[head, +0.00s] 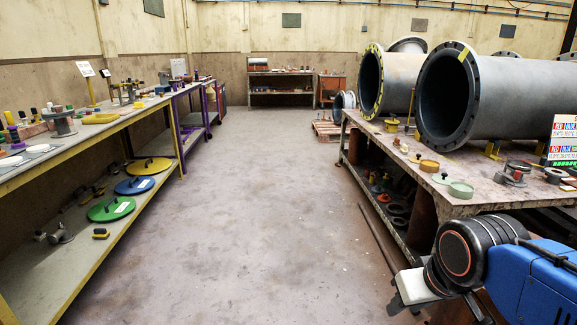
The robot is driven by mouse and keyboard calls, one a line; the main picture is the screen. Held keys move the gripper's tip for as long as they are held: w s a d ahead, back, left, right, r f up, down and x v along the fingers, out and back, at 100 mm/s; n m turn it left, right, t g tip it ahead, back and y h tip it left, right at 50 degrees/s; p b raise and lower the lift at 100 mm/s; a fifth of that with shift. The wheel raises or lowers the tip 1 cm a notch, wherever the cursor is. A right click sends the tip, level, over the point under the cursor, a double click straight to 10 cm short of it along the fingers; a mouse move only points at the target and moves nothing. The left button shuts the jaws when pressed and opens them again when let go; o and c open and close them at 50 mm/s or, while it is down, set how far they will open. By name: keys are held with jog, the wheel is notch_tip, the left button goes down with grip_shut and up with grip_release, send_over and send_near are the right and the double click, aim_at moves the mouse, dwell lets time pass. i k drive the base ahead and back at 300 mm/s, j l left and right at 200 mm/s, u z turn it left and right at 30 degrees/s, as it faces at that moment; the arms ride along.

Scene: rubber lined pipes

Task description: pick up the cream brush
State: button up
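I cannot make out a cream brush for certain at this size. Several small objects that could include it lie on the left bench (75,134) and on the right table (480,195), too small to tell apart. My gripper (397,303) is low at the right of the head view, at the end of my blue and black arm. It is in front of the right table's near end and apart from the small things there. Its fingers are mostly hidden or cut off, so I cannot tell whether it is open or shut.
Two large flanged pipes (440,95) lie on the right table. Green (112,209), blue (134,186) and yellow (149,166) discs lie on the left bench's lower shelf. The floor (255,210) between is clear. A workbench (281,92) stands at the back wall.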

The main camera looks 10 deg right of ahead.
aim_at(404, 150)
jog(key=i, duration=1.65)
jog(key=i+j+z, duration=0.1)
jog(key=i+z, duration=0.35)
jog(key=i+j+z, duration=0.3)
jog(key=i+z, duration=0.2)
jog(key=i+j+z, duration=0.45)
